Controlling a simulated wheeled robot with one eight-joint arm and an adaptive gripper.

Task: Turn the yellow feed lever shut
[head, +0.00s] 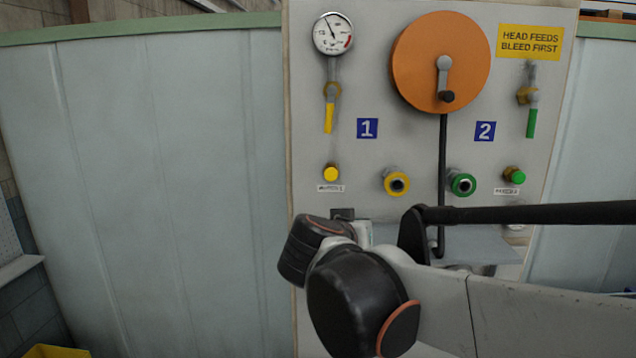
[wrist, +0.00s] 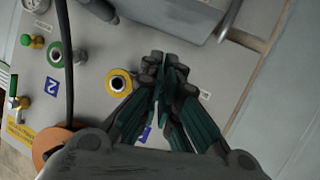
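In the wrist view the lever does not show; my gripper covers that part of the panel. My gripper (wrist: 165,66) has its fingers together with nothing visible between them. It is in front of the panel, beside the yellow-ringed port (wrist: 119,83). In the head view my arm's dark wrist joints, below the lever, hide most of the gripper.
An orange disc (head: 409,62) with a crank and black rod is right of the lever. The green lever (head: 531,123) hangs at the far right. A yellow button (head: 331,173) and green-ringed port (head: 462,184) are lower. A grey shelf (head: 480,246) juts out below.

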